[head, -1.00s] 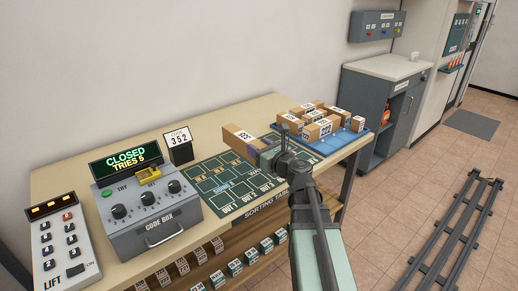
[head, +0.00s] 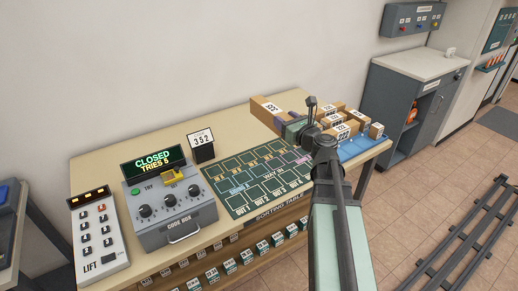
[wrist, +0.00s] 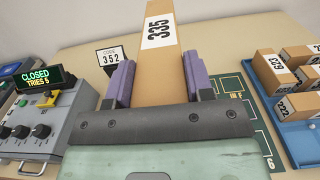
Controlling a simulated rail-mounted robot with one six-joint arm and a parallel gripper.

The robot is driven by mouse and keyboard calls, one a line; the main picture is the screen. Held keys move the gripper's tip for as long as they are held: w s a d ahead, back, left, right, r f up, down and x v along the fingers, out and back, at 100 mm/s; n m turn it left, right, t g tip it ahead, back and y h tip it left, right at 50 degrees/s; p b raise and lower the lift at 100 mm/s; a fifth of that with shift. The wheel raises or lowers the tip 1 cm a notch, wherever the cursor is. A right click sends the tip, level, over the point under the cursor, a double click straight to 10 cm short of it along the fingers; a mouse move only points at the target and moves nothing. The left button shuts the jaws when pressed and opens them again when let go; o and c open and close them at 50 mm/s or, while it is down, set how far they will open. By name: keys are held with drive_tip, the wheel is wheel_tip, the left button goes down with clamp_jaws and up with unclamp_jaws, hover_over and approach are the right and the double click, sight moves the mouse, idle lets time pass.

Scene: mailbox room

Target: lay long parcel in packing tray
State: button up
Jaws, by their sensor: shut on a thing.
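The long parcel (head: 268,112) is a brown cardboard box with a white label reading 335 in the wrist view (wrist: 159,60). My gripper (wrist: 159,84) is shut on it, with a purple finger on each side. In the head view my gripper (head: 288,122) holds it over the back of the table, left of the blue tray. The blue tray (head: 354,149) lies at the table's right end and holds several smaller labelled boxes. It also shows in the wrist view (wrist: 300,145). Whether it is the packing tray, I cannot tell. My arm hides part of it.
The sorting table (head: 120,160) carries a green marked mat (head: 245,190), a grey code box (head: 170,212) reading CLOSED, a code card 352 (head: 201,142) and a lift keypad (head: 98,238). A grey cabinet (head: 405,105) stands to the right.

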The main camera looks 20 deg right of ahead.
drive_tip(key=f+b, duration=1.3)
drive_tip(key=a+f+b, duration=0.1)
drive_tip(key=f+b, duration=0.6)
drive_tip(key=shift+s+f, duration=0.15)
drive_tip(key=shift+f, duration=0.05)
drive_tip(key=shift+r, duration=0.3)
drive_tip(key=shift+f, duration=0.15)
drive_tip(key=o, duration=0.8)
drive_tip(key=shift+c, duration=0.2)
drive_tip(key=o, duration=0.4)
drive_tip(key=s, duration=0.4)
drive_tip(key=s+d, duration=0.1)
drive_tip(key=s, duration=0.2)
drive_tip(key=shift+d, duration=0.1)
drive_tip(key=shift+s, duration=0.25)
drive_tip(key=shift+o, duration=0.4)
